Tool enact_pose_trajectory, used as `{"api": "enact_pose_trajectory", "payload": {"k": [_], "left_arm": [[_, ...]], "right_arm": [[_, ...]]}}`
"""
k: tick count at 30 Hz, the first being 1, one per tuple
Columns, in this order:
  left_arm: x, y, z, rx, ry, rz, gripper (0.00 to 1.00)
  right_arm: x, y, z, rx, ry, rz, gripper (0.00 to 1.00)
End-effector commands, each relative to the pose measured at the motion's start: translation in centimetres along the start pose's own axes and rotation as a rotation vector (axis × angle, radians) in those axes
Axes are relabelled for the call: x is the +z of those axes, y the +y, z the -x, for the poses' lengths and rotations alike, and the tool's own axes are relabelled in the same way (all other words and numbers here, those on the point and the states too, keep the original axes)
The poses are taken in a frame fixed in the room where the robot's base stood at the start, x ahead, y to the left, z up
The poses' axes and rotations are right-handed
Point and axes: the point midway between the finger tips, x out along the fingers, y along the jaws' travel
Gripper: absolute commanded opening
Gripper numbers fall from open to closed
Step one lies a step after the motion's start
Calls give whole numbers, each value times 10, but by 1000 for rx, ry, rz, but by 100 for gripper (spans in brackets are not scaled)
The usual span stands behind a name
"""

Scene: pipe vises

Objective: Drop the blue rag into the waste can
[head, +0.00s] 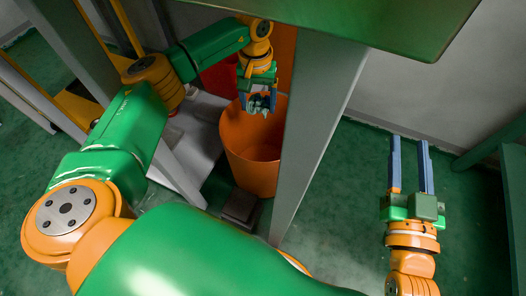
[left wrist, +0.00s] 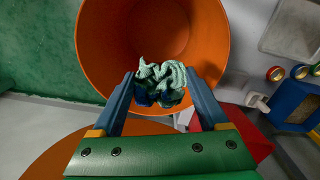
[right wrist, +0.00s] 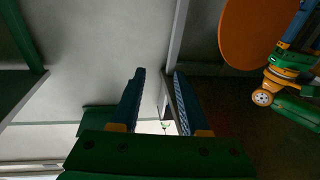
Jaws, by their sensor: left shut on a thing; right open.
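The crumpled rag (left wrist: 160,82) looks pale blue-green with dark blue parts. My left gripper (head: 258,98) is shut on it, and the rag (head: 259,104) hangs between the fingertips over the mouth of the orange waste can (head: 248,160). In the left wrist view the can's open mouth (left wrist: 150,30) lies just beyond the rag, and its inside looks empty where I can see it. My right gripper (head: 409,165) is open and empty, pointing away over the green floor, well to the right of the can.
A grey upright post (head: 318,120) stands just right of the can, under a green tabletop (head: 370,20). A red container (head: 220,78) is behind my left wrist. A small dark block (head: 241,207) lies in front of the can. The floor around my right gripper is clear.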

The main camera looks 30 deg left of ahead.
Motion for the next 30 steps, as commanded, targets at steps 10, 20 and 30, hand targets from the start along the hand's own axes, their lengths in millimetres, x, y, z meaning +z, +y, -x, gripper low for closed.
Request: {"api": "enact_pose_trajectory", "payload": {"k": [10,20,30], "left_arm": [[0,0,0,0,0,0,100],[0,0,23,0,0,0,100],[0,0,52,0,2,0,100]], "right_arm": [[0,0,0,0,-2,0,45],[55,6,13,15,-309,-7,45],[124,12,61,32,-736,-22,45]]}}
